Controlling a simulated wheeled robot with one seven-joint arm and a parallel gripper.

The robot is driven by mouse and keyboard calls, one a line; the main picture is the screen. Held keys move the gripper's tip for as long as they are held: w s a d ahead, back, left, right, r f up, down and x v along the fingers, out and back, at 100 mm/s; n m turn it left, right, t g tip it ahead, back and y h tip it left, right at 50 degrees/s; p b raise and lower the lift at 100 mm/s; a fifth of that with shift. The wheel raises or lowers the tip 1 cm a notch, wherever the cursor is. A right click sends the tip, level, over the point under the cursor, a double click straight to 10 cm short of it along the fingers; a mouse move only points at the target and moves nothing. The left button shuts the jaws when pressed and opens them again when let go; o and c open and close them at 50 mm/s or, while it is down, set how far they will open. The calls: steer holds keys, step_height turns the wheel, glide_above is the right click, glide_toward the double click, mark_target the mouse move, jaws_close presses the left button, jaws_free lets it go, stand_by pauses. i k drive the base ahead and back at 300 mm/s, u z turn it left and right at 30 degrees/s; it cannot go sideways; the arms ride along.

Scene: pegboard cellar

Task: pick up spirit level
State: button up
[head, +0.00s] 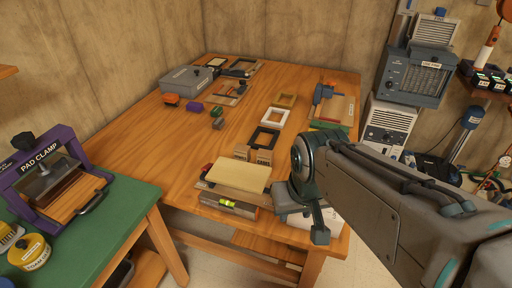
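The spirit level (243,208) is a dark bar with a bright yellow-green vial, lying along the near edge of the wooden table. It is just in front of a pale wooden board (238,175).
The wooden table (160,130) holds several frames, a grey box (187,79), small coloured blocks and an orange-blue tool (322,93). A green bench (100,228) with a purple pad clamp (50,175) stands at left. Grey machines (415,75) stand at right.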

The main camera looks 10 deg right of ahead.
mark_target(247, 211)
steer(key=k, duration=0.5)
steer(key=z, duration=0.9)
steer(key=i, duration=0.75)
steer(key=u, duration=1.7)
